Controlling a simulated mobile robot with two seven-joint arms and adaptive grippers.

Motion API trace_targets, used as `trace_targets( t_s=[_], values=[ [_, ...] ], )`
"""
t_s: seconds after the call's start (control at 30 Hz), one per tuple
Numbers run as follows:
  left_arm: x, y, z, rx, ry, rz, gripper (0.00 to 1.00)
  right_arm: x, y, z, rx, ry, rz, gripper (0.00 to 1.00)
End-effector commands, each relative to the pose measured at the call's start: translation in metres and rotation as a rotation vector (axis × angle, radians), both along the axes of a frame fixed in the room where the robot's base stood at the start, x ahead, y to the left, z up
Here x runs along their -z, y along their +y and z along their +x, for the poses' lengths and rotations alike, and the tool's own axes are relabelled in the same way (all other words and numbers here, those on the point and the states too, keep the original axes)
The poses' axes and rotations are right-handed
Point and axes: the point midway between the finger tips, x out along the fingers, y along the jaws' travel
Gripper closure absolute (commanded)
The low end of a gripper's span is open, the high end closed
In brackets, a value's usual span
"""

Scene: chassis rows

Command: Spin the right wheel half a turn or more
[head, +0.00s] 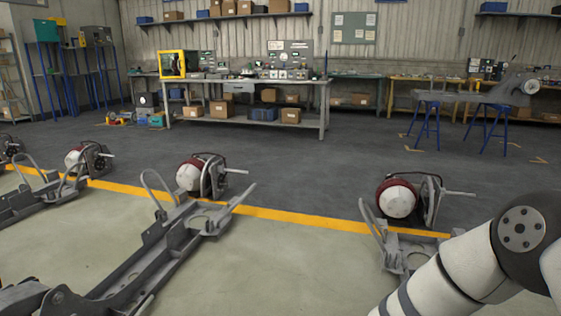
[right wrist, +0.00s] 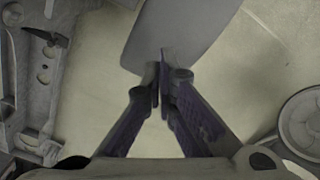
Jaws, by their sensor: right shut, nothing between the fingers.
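In the head view, a white and dark red round part (head: 397,201), perhaps the right wheel, sits on a grey metal frame beside the yellow line at the right. I cannot tell for sure that it is the wheel. My right gripper (right wrist: 160,82) is shut and empty in the right wrist view, pointing away from the camera. Its fingertips overlap the lower edge of a smooth grey plate (right wrist: 190,35); I cannot tell whether they touch it. A round rimmed part (right wrist: 303,125) shows at the right edge, apart from the fingers. My left gripper is not in view.
Similar round units (head: 190,177) and grey chassis frames (head: 150,250) stand in a row to the left. A perforated metal bracket (right wrist: 42,80) lies left of the fingers. Workbenches (head: 245,84) line the back wall. The dark floor before them is mostly clear.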

Motion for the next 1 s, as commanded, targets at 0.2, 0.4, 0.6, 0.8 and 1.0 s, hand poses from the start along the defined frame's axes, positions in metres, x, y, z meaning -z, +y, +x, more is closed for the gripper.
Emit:
trace_targets(
  t_s=[0.2, 0.4, 0.6, 0.8, 1.0],
  values=[
    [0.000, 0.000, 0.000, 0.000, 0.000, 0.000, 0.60, 0.000, 0.000, 0.000, 0.000, 0.000, 0.000, 1.00],
    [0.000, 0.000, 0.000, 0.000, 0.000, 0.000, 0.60, 0.000, 0.000, 0.000, 0.000, 0.000, 0.000, 1.00],
    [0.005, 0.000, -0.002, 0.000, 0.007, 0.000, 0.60, 0.013, 0.000, -0.001, 0.000, 0.002, 0.000, 1.00],
    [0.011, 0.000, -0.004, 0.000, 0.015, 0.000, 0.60, 0.027, 0.000, -0.001, 0.000, 0.002, 0.000, 1.00],
    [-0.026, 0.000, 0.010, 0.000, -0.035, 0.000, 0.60, 0.011, 0.012, -0.038, -0.015, -0.002, -0.007, 1.00]
  ],
)
